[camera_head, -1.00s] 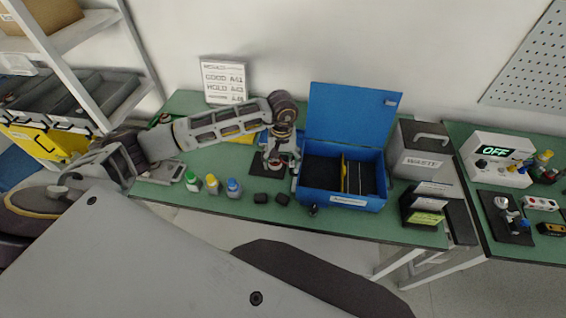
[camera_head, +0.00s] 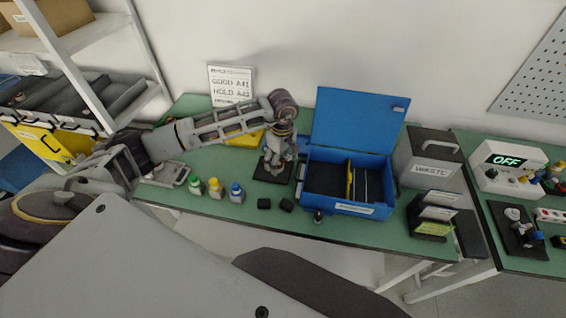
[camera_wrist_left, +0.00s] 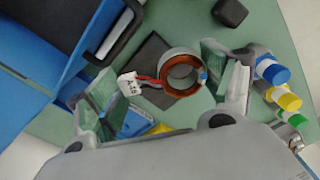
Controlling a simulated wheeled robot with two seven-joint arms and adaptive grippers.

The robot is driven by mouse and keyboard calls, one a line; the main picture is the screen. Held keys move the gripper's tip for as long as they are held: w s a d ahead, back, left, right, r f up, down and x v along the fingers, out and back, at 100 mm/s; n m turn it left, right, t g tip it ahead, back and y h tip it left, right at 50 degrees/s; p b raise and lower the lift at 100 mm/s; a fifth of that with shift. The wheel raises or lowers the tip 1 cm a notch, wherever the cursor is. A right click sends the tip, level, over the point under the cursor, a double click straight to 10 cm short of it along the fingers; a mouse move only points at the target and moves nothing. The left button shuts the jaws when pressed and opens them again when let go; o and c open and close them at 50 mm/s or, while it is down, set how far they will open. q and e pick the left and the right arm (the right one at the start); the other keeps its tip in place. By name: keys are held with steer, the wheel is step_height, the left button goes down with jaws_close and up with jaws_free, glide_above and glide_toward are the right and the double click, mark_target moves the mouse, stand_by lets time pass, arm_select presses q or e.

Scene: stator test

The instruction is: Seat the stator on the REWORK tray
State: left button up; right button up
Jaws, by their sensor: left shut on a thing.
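In the head view the left gripper (camera_head: 277,166) points down over the black mat (camera_head: 262,177), and the stator is mostly hidden. No tray readable as REWORK shows. My right gripper is out of view.
An open blue box (camera_head: 350,209) with dividers stands right of the gripper. Several small bottles (camera_head: 215,188) and two black blocks (camera_head: 286,205) lie near the front edge. A sign (camera_head: 231,86) stands behind. A WASTE bin (camera_head: 432,170) and card rack (camera_head: 432,215) stand farther right.

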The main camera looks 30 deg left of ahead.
arm_select(q)
steer(key=w+a+n+b, duration=0.1)
steer(key=n, duration=0.4)
steer(key=w+a+n+b, duration=0.1)
steer(key=a+n, duration=0.1)
steer(key=n, duration=0.4)
steer(key=a+n+b, duration=0.1)
steer(key=a+n, duration=0.1)
steer(key=n, duration=0.3)
steer(key=shift+w+f+n, duration=0.3)
steer(key=shift+w+f, duration=0.05)
steer(key=shift+w, duration=0.05)
steer(key=n, duration=0.1)
steer(key=a+n, duration=0.1)
steer(key=n, duration=0.1)
steer(key=n+b, duration=0.1)
steer(key=n, duration=0.1)
steer(key=shift+w+a, duration=0.2)
steer(key=shift+w, duration=0.15)
steer(key=w+a+n+b, duration=0.2)
steer(key=a+n+b, duration=0.2)
steer(key=n, duration=1.6)
steer(key=shift+w+a+n, duration=0.2)
steer(key=shift+a+n, duration=0.2)
steer(key=shift+a, duration=0.65)
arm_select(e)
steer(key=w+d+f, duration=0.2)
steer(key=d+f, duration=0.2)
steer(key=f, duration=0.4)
